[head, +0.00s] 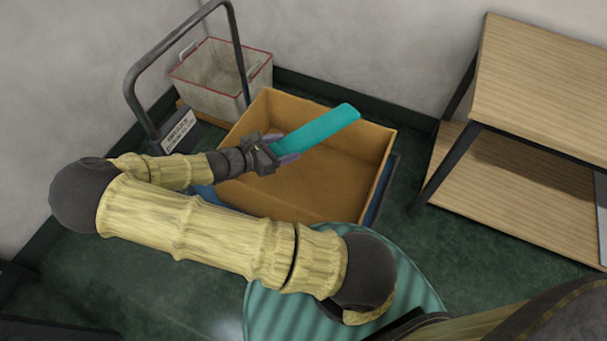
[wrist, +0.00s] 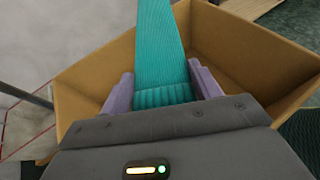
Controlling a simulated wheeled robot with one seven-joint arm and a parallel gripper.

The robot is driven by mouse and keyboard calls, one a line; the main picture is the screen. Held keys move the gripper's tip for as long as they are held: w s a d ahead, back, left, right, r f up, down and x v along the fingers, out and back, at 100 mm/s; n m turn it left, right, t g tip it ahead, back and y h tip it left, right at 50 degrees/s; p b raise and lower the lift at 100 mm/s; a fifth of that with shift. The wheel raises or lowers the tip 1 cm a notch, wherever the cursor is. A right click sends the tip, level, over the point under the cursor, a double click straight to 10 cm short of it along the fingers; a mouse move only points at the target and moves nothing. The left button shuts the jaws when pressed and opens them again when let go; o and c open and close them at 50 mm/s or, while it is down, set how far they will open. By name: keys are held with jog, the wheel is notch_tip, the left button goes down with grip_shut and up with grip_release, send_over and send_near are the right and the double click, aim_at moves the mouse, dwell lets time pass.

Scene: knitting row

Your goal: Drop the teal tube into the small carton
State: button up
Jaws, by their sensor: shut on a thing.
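The teal tube (head: 318,128) is long and flat-looking, with a ribbed near end in the wrist view (wrist: 160,50). My gripper (head: 283,150) is shut on its near end. In the wrist view the purple fingers (wrist: 162,92) stand on either side of it. The tube points away from my gripper, up and to the right in the head view. An open orange-brown carton (head: 390,160) lies below, and the tube shows over its opening. The carton's inside (head: 310,190) looks empty where I can see it. My arm hides its near left part.
The carton sits on a blue trolley (head: 382,190) with a dark handle (head: 130,90). A pale bin with a red rim (head: 215,80) stands behind it. A wooden shelf unit (head: 540,80) is at the right. A striped teal round surface (head: 275,310) lies under my arm.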

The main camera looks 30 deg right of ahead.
jog(key=shift+f, duration=0.35)
jog(key=o, duration=1)
jog(key=shift+o, duration=0.2)
jog(key=shift+r, duration=0.1)
jog(key=p+v, duration=0.2)
jog(key=v, duration=1.5)
jog(key=shift+a, duration=0.1)
